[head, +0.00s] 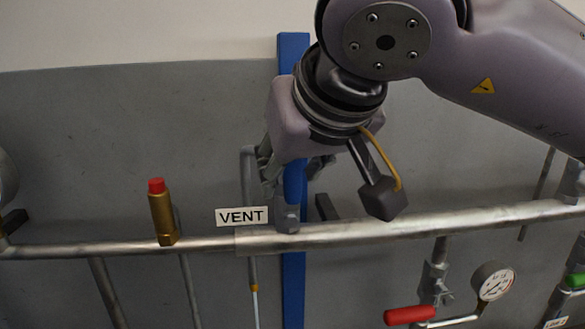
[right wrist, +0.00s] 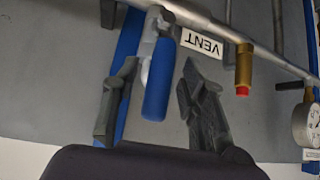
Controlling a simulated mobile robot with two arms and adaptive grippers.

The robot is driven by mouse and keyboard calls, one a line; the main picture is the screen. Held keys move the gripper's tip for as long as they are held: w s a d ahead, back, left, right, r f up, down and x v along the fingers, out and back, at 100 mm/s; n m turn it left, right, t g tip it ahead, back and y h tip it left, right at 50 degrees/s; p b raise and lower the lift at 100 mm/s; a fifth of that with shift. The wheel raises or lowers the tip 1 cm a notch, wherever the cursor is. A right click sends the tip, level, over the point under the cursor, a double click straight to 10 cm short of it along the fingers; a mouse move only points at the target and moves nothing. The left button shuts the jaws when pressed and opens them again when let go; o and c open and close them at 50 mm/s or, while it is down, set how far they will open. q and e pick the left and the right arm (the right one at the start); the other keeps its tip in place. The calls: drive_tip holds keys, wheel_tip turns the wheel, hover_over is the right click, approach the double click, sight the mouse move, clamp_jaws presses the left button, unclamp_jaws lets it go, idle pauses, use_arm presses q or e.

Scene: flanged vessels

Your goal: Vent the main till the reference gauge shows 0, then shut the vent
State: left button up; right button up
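The VENT label (head: 242,216) is on the pipe main (head: 370,230); it shows upside down in the right wrist view (right wrist: 202,43). Beside it is the vent valve, whose blue handle (right wrist: 157,85) stands out from the pipe. My left gripper is not in view.
A brass relief valve with a red cap (head: 161,211) stands on the main to the left. A red handle (head: 410,315) and a green handle (head: 575,281) are at lower right. A blue upright strut (head: 293,285) runs behind the pipe. Another gauge (right wrist: 305,125) is at the wrist view's right edge.

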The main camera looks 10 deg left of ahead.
drive_tip(key=v, duration=1.1)
drive_tip(key=shift+s+d+r, duration=0.2)
drive_tip(key=shift+r, duration=0.1)
idle(0.4)
